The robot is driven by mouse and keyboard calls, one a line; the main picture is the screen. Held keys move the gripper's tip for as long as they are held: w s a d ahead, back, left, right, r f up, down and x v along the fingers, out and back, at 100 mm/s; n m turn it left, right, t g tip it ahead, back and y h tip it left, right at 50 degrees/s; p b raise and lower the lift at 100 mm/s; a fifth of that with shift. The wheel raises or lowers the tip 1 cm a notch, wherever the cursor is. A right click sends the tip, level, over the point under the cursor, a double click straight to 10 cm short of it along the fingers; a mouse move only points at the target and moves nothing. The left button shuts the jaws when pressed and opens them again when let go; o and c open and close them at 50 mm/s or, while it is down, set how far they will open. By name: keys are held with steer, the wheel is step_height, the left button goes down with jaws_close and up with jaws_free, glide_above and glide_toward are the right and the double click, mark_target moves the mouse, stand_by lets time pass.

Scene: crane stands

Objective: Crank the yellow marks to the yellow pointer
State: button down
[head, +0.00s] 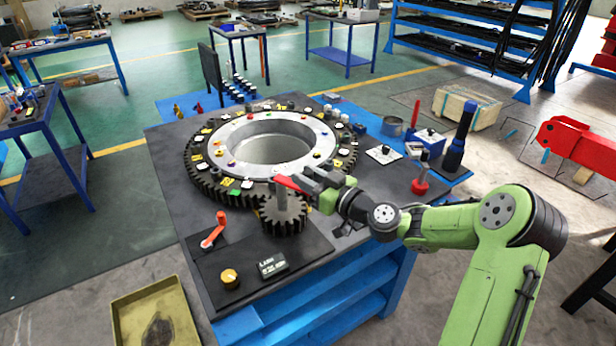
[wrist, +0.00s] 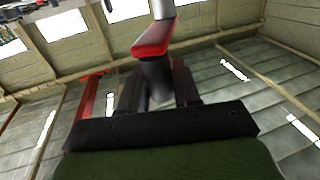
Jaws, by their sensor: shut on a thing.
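A large dark ring gear (head: 205,177) with a pale inner ring lies on the bench, carrying yellow, red, green, white and blue pieces. A yellow mark (head: 198,157) shows on its left side; which piece is the yellow pointer I cannot tell. A small dark pinion (head: 283,222) stands at the ring's front edge. Above it rise a grey shaft and a red crank arm (head: 288,183), also in the wrist view (wrist: 152,38). My gripper (head: 314,181) is shut on the crank's dark handle (wrist: 157,72), which stands between the fingers in the wrist view.
In front of the ring are a red lever (head: 214,230), an orange-yellow knob (head: 229,277) and a small display (head: 272,265). Red-handled (head: 420,178) and blue-handled (head: 460,135) tools stand at the bench's right. An olive tray (head: 125,320) lies on the floor at lower left.

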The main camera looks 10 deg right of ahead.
steer(key=shift+s+a+f+m+t+h+b, duration=0.25)
steer(key=shift+m+t+h+b, duration=0.35)
steer(key=shift+b, duration=0.5)
steer(key=a+b, duration=0.1)
steer(key=s+a+h+b, duration=0.1)
steer(key=m+h+b, duration=0.1)
steer(key=b, duration=0.1)
steer(key=shift+s+a+r+t, duration=0.3)
steer(key=shift+s+a, duration=0.05)
steer(key=shift+a, duration=0.05)
